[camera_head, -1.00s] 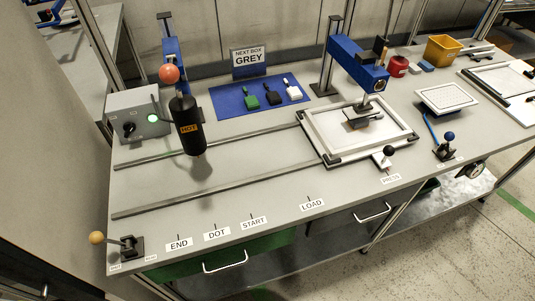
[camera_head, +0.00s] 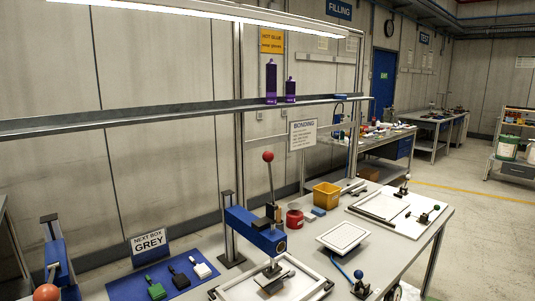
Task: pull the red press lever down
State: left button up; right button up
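The red press lever (camera_head: 269,157) is a thin upright rod with a red ball on top, in the middle of the head view. It rises almost vertically, leaning slightly, from the blue press arm (camera_head: 250,230). Below the arm is the press's flat pad (camera_head: 273,277), over a white framed fixture (camera_head: 238,293) whose near part is cut off by the picture's lower edge. Neither of my grippers is in view.
A red tin (camera_head: 294,219), a blue block (camera_head: 318,211) and a yellow bin (camera_head: 327,195) stand right of the press. A shelf (camera_head: 180,120) with purple bottles runs above the bench.

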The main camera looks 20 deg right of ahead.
aim_at(269, 156)
jog(key=l+u, duration=0.1)
jog(key=u, duration=0.4)
jog(key=k+l+u, duration=0.1)
jog(key=l+u, duration=0.15)
jog(key=l, duration=0.15)
jog(key=k+l+u, duration=0.1)
jog(key=l+u, duration=0.15)
jog(key=k+l+u, duration=0.25)
jog(key=l, duration=0.2)
jog(key=k+l+u, duration=0.1)
jog(key=l+u, duration=0.2)
jog(key=k+l, duration=0.5)
jog(key=l, duration=0.15)
jog(key=k+l+u, duration=0.1)
jog(key=k+l, duration=0.4)
jog(key=l, duration=0.15)
